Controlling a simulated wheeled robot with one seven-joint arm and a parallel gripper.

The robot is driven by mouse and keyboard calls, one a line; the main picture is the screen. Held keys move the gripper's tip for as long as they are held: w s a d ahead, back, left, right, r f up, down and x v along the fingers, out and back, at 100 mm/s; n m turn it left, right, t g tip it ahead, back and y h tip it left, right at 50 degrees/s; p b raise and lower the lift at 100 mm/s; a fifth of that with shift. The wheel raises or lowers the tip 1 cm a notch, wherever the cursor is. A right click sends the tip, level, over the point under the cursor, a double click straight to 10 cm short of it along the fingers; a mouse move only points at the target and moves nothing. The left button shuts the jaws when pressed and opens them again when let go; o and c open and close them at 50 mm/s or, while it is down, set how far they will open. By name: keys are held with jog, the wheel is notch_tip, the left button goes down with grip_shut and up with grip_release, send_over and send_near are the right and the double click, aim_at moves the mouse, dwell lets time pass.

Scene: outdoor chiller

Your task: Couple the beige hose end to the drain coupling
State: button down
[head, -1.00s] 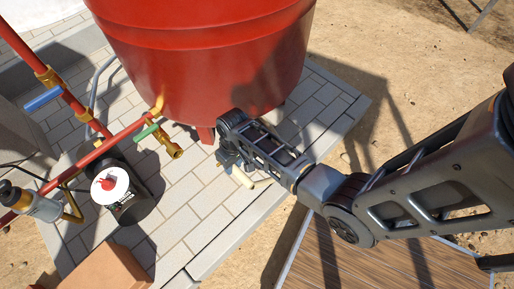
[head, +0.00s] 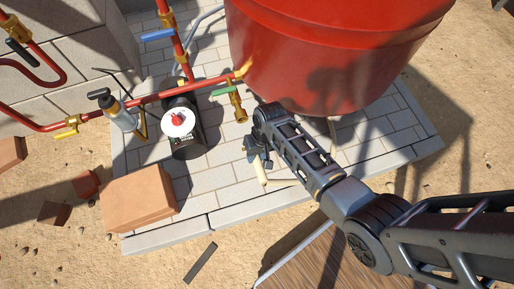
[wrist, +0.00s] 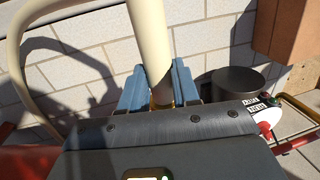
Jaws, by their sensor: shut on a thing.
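The beige hose (head: 260,172) hangs from my gripper (head: 254,152) over the paving in the head view. In the wrist view the hose (wrist: 150,40) stands between the blue fingers of my gripper (wrist: 158,75), which are shut on it. A bit of brass colour shows at its lower end, mostly hidden by the gripper body. The drain coupling (head: 240,112) is the brass outlet below a green-handled valve beside the red tank. My gripper is just right of and below it in the picture. The hose and the coupling look apart.
The red tank (head: 330,55) stands close behind my gripper. A black pump (head: 186,140) with a white top stands left on the paving, below red pipes (head: 150,98). A terracotta block (head: 138,195) lies at front left. The paving between pump and gripper is clear.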

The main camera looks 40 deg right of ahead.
jog(key=w+b, duration=0.1)
jog(key=w, duration=0.1)
jog(key=w+d+b, duration=0.1)
jog(key=w, duration=0.1)
jog(key=shift+d+f, duration=0.1)
jog(key=shift+f, duration=0.05)
jog(key=shift+w+d+b, duration=0.3)
jog(key=shift+w+b, duration=0.35)
jog(key=shift+w, duration=0.1)
jog(key=shift+w+d+b, duration=0.2)
jog(key=shift+w+b, duration=0.2)
jog(key=shift+w, duration=0.2)
jog(key=shift+w+d+b, duration=0.2)
jog(key=shift+w+b, duration=0.2)
jog(key=shift+w, duration=0.2)
jog(key=shift+w, duration=0.2)
jog(key=shift+w+d+b, duration=0.15)
jog(key=shift+w+b, duration=0.15)
jog(key=shift+w+d, duration=0.1)
jog(key=shift+w, duration=0.2)
